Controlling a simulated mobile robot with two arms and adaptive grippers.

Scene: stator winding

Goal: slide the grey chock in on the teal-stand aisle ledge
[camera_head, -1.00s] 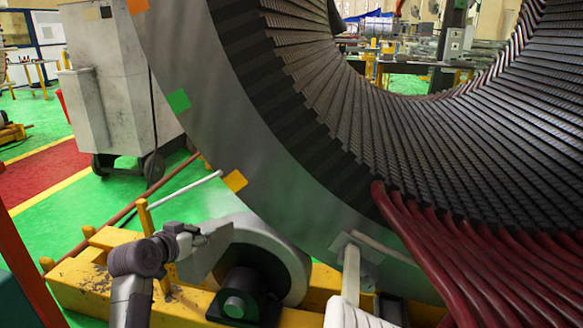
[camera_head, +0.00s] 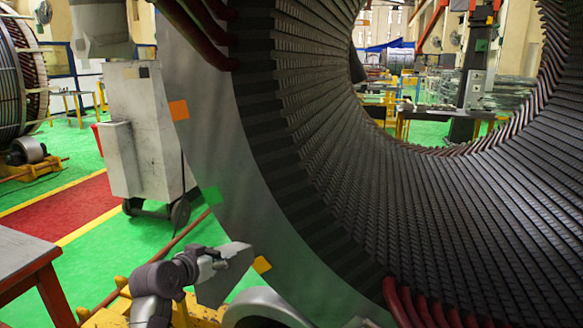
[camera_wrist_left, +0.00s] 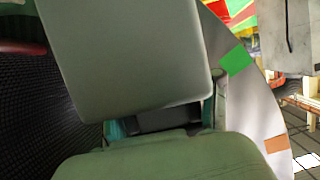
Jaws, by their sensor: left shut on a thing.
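My left gripper (camera_head: 212,264) is shut on the grey chock (camera_head: 222,286), a wedge-like grey piece, at the lower left of the head view. It is held beside the outer rim of the big stator (camera_head: 215,130). In the left wrist view a large grey block (camera_wrist_left: 125,60), seemingly the chock, fills the upper middle. A greenish-grey rounded piece lies below it, with dark and teal parts between. I cannot pick out the teal stand or its aisle ledge in either view. My right gripper is not in view.
A yellow base (camera_head: 110,312) and a grey roller (camera_head: 262,305) sit under the stator. A grey cabinet (camera_head: 145,130) on wheels stands behind to the left.

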